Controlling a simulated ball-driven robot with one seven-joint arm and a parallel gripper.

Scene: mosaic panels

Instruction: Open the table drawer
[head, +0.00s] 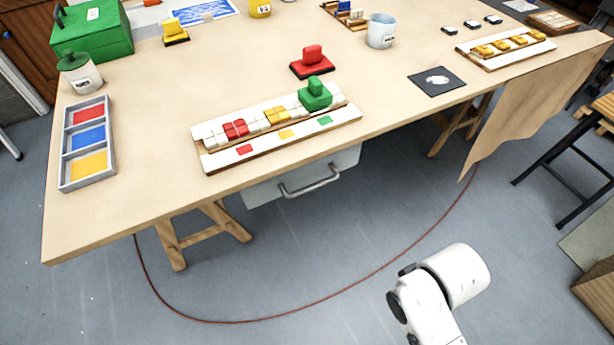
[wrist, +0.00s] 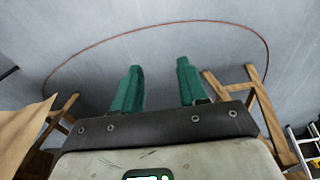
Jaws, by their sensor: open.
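The table drawer (head: 262,186) hangs under the front edge of the wooden table (head: 150,205). It has a pale grey front and a curved metal bar handle (head: 309,182). It looks shut, though the tabletop hides its upper part. In the wrist view my gripper (wrist: 157,80) shows two green fingers spread apart with nothing between them, over grey floor. Neither drawer nor handle shows in the wrist view. In the head view my white arm is at the lower right, clear of the table, and the gripper itself is not visible there.
Wooden trestle legs (head: 172,245) stand left of the drawer. A brown sheet (head: 535,95) hangs over the table's right side. A red cable (head: 350,285) curves across the floor. A stool (head: 570,150) stands at right. The floor before the drawer is otherwise clear.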

